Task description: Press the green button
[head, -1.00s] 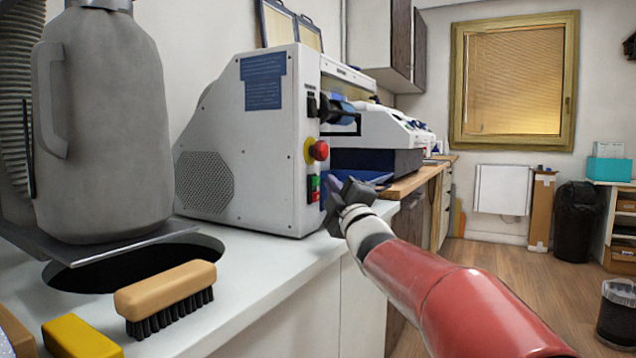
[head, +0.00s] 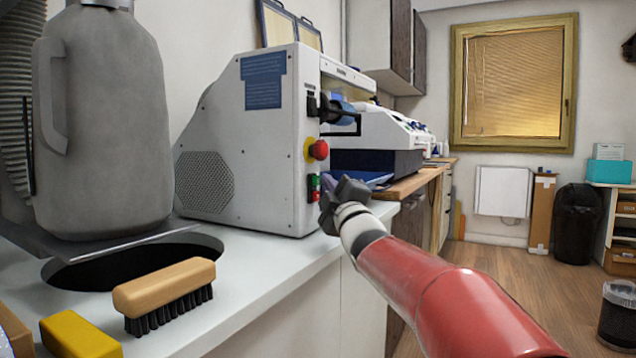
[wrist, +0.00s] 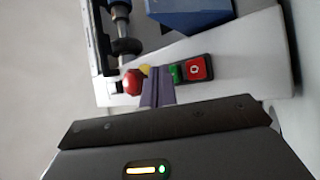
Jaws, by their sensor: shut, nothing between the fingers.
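The green button (head: 314,182) sits on the front panel of the white machine (head: 270,150), above a red button (head: 314,196). In the wrist view the green button (wrist: 177,73) lies beside the red one (wrist: 196,69), its near side partly hidden by my fingers. My gripper (head: 326,188) is at the panel, its fingertips close to the green button. In the wrist view my gripper (wrist: 158,72) shows its two fingers shut together and empty, just left of the green button. I cannot tell whether the fingertips touch it.
A red emergency knob (head: 319,150) on a yellow base sticks out above the buttons. A black handle (head: 338,112) juts out higher up. A brush (head: 165,290) and a yellow block (head: 80,337) lie on the white counter (head: 235,285). Open floor lies to the right.

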